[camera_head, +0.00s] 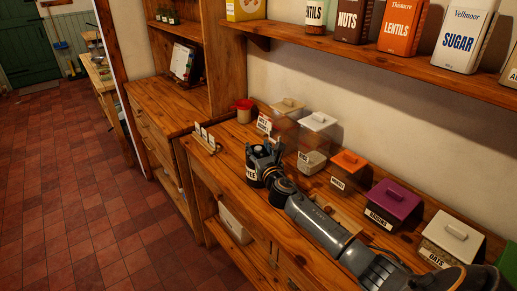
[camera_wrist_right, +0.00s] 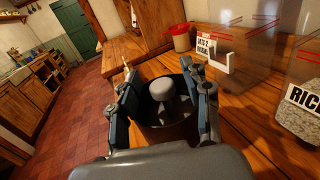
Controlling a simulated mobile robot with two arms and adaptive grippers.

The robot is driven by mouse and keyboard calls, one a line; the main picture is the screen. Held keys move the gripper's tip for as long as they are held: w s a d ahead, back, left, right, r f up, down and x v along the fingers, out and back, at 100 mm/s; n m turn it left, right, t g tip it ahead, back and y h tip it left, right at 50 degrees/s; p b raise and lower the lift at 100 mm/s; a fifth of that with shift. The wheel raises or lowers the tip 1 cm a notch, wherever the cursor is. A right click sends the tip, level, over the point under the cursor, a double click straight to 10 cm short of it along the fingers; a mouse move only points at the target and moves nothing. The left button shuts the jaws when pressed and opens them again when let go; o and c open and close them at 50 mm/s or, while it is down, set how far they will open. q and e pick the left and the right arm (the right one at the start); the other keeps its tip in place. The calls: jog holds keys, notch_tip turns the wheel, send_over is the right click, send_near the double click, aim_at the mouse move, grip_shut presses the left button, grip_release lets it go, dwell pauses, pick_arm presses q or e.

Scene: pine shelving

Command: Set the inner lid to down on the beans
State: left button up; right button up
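A dark jar (camera_head: 252,175) with a partly hidden white label stands on the wooden counter under my right gripper (camera_head: 264,153). In the right wrist view a grey round knob (camera_wrist_right: 162,90), apparently of the inner lid, stands up within the dark jar (camera_wrist_right: 165,135). The two fingers of my right gripper (camera_wrist_right: 166,98) are on either side of the knob with gaps showing, so it looks open. How deep the lid sits is hard to tell. No beans show inside the jar. My left gripper is in neither view.
Clear bins (camera_head: 313,135), an orange-lidded bin (camera_head: 349,160), a purple-lidded bin (camera_head: 394,201) and a white-lidded bin (camera_head: 452,237) line the back of the counter. A shelf (camera_head: 380,57) with tins overhangs.

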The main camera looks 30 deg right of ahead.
jog(key=shift+s+f, duration=0.1)
jog(key=shift+s, duration=0.05)
jog(key=v, duration=1.1)
jog(key=shift+s, duration=0.4)
jog(key=shift+a, duration=0.1)
